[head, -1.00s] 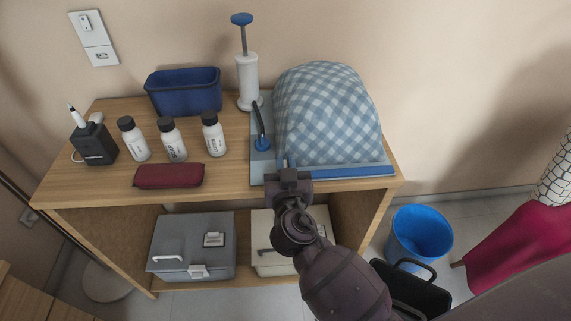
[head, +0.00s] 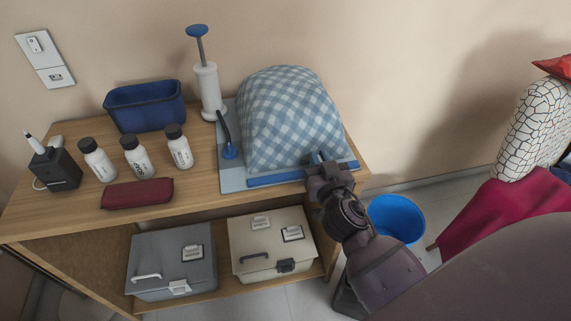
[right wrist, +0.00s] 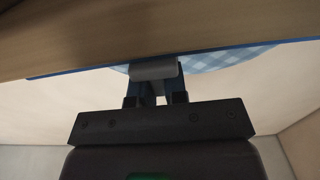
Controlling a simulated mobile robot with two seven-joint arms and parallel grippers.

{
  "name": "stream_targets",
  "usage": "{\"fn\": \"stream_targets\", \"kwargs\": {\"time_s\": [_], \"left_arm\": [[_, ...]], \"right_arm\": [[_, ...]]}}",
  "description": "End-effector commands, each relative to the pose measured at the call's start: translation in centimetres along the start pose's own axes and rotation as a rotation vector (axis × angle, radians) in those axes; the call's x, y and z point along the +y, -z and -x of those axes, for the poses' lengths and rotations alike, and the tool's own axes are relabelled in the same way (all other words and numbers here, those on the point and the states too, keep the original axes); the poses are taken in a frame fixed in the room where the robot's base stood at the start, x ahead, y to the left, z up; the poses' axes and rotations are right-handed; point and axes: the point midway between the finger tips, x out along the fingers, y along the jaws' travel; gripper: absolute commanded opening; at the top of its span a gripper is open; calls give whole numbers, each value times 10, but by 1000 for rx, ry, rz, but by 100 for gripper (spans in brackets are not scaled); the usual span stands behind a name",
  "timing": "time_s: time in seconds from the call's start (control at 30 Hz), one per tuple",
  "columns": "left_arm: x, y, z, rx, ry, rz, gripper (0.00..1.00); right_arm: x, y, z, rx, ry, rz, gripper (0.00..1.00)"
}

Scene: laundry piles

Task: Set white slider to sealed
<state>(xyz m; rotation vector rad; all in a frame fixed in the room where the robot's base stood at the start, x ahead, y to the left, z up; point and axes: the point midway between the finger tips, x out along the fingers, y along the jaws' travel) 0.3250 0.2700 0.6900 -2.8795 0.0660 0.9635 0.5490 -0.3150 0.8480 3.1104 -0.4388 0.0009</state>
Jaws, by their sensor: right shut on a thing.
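The white slider (right wrist: 153,70) shows as a pale grey-white block in the right wrist view, at the edge of the storage bag. My right gripper (head: 318,163) is shut on it; the gripper's fingers (right wrist: 155,92) show just below it in the right wrist view. In the head view the gripper hides the slider. The bag's blue seal strip (head: 272,179) runs along its front edge, and the gripper is toward its right end. Blue-white checked fabric (head: 290,115) bulges in the bag on the shelf top. My left gripper is out of view.
A white hand pump (head: 208,85) stands behind the bag's left side. Several white bottles (head: 137,158), a maroon pouch (head: 137,193) and a blue bin (head: 146,108) are to the left. Two boxes sit below. A blue bucket (head: 397,218) stands on the floor at right.

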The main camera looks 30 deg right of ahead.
Motion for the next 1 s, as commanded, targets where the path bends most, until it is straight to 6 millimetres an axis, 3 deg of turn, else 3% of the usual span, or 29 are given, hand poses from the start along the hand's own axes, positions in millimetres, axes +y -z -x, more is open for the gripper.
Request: {"fn": "stream_targets", "kwargs": {"time_s": [0.1,0.33,0.53,0.9,0.93,1.0], "left_arm": [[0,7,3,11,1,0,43],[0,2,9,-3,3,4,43],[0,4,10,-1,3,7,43],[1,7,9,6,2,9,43],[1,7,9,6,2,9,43],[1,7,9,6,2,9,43]], "right_arm": [[33,4,0,4,-3,1,0],[73,3,0,3,-2,1,0],[87,2,0,2,-1,0,0],[90,1,-1,1,-4,1,0],[90,1,-1,1,-4,1,18],[89,1,-1,1,-3,1,28]]}}
